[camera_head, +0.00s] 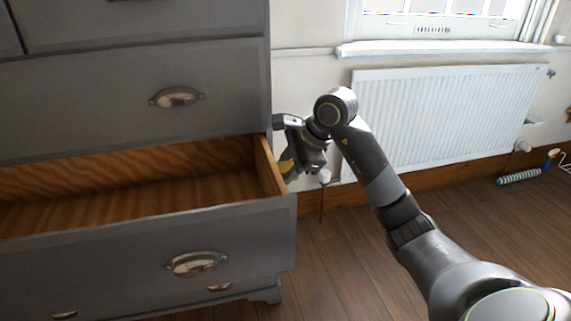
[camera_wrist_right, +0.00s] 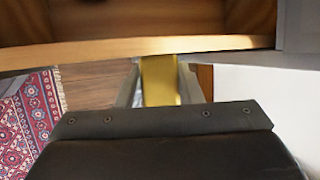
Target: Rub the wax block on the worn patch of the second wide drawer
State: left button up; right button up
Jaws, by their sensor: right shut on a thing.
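The second wide drawer (camera_head: 150,240) of the grey chest stands pulled open, with bare wood inside. Its right side wall (camera_head: 268,168) shows in the head view, and a pale wooden edge of the drawer (camera_wrist_right: 110,52) crosses the wrist view. My right gripper (camera_head: 289,166) is just outside that side wall, shut on the yellow wax block (camera_wrist_right: 159,80). The block's far end is close to the wooden edge; I cannot tell whether they touch. I cannot make out the worn patch. My left gripper is not in view.
The closed wide drawer above (camera_head: 110,95) overhangs the open one. A white radiator (camera_head: 445,115) is on the wall to the right, under the window sill (camera_head: 440,48). A blue-ended roller-like object (camera_head: 519,177) lies on the floor at right. A red patterned rug (camera_wrist_right: 35,110) shows in the wrist view.

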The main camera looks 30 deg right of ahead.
jog(key=s+a, duration=0.2)
jog(key=s, duration=0.8)
jog(key=shift+s+a, duration=0.3)
jog(key=shift+s, duration=0.05)
dwell(0.8)
jog(key=shift+d, duration=0.1)
jog(key=s+d+b, duration=0.1)
jog(key=d+b, duration=0.1)
jog(key=d, duration=0.5)
jog(key=shift+s+d, duration=0.3)
jog(key=shift+s, duration=0.1)
dwell(0.7)
jog(key=shift+w+a+b, duration=0.2)
jog(key=shift+w+a, duration=0.05)
jog(key=shift+a, duration=0.7)
jog(key=shift+w+a+b, duration=0.2)
jog(key=shift+a, duration=0.8)
jog(key=shift+w+a+b, duration=0.2)
jog(key=shift+w+a, duration=0.05)
jog(key=shift+a, duration=0.7)
jog(key=shift+w+a+b, duration=0.25)
jog(key=shift+a+b, duration=0.1)
jog(key=shift+a, duration=0.6)
